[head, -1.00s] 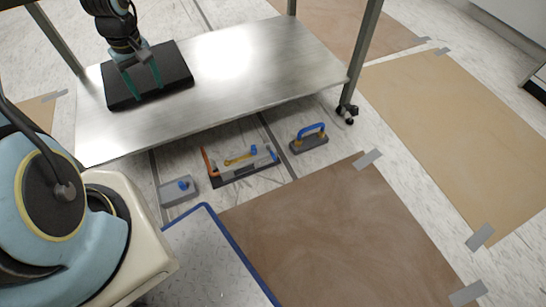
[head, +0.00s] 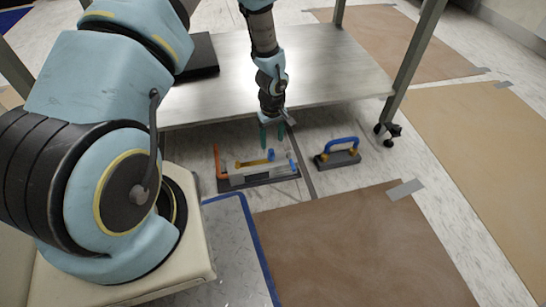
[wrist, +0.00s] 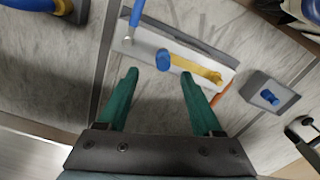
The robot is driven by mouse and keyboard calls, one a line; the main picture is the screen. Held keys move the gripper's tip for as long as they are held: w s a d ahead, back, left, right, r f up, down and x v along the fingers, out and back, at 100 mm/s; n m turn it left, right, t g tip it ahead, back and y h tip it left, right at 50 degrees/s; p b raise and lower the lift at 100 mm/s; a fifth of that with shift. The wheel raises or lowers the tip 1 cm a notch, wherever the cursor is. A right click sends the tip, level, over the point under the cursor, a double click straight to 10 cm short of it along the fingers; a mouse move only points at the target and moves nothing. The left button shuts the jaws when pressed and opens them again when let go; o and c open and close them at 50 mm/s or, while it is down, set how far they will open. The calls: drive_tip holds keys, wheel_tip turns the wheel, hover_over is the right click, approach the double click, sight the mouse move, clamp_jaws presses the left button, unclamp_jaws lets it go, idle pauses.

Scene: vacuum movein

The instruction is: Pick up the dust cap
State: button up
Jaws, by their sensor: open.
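A small blue cap (head: 271,154), the likeliest dust cap, stands on the long grey-white tray (head: 236,180) on the floor. In the wrist view the blue cap (wrist: 163,61) lies just beyond and between my fingertips, at the end of a yellow wrench-like tool (wrist: 197,69). My gripper (head: 272,138) is open and empty above the tray, its green fingers pointing down; they also show in the wrist view (wrist: 158,75). Another blue cap (wrist: 269,96) sits on a separate grey block (wrist: 262,88); I cannot tell for certain which is meant.
A blue-handled block (head: 338,155) lies to the right. An orange-handled tool (head: 219,160) is at the tray's left end. Brown sheeting (head: 350,245) covers the floor in front.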

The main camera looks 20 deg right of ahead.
sight(271, 150)
drive_tip(key=f+b, duration=0.1)
drive_tip(key=f, duration=0.1)
drive_tip(key=f+b, duration=0.1)
drive_tip(key=f, duration=0.1)
drive_tip(key=f+b, duration=0.1)
drive_tip(key=f, duration=0.2)
drive_tip(key=shift+a, duration=0.3)
clamp_jaws()
